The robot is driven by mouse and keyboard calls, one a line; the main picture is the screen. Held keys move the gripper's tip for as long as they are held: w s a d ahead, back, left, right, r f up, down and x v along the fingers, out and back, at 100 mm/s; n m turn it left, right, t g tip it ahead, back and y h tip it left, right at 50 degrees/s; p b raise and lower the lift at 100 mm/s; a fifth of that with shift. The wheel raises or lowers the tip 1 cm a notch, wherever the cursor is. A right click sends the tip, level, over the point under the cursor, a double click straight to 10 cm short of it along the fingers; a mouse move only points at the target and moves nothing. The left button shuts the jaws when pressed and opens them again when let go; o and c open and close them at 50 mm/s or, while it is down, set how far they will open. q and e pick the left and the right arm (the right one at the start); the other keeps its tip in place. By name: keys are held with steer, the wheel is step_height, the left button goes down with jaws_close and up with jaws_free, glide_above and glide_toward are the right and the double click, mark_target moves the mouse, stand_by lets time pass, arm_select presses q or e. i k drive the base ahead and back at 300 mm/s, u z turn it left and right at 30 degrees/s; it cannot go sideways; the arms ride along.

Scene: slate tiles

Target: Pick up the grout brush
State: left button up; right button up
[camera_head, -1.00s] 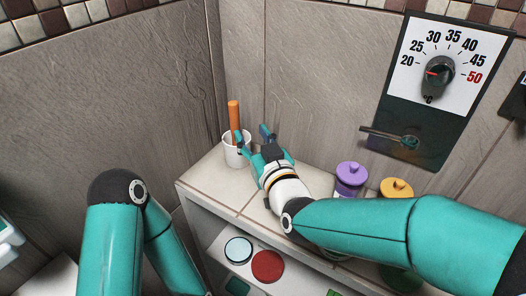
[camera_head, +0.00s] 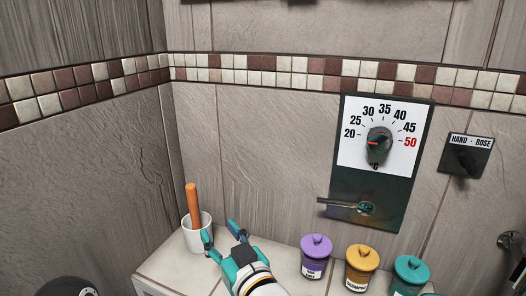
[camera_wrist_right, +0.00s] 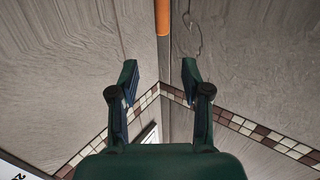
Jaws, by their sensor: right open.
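The grout brush appears to be the orange handle (camera_head: 193,205) standing nearly upright in a white cup (camera_head: 186,240) at the corner of the tiled ledge. Its lower end is hidden inside the cup. My right gripper (camera_head: 221,236) is open and empty, just right of the cup, with one finger overlapping the cup's right side in the head view. I cannot tell whether that finger touches the cup. In the right wrist view the orange handle (camera_wrist_right: 162,18) shows at the top centre, beyond the two spread fingers (camera_wrist_right: 160,75). My left gripper is out of view.
Purple (camera_head: 315,262), yellow (camera_head: 361,268) and teal (camera_head: 408,277) lidded jars stand right of my gripper. A dial panel (camera_head: 350,185) with a lever is on the back wall. Walls close in behind and left of the cup.

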mark_target(192, 196)
steer(key=u, duration=0.05)
steer(key=k, duration=0.95)
steer(key=z, duration=0.05)
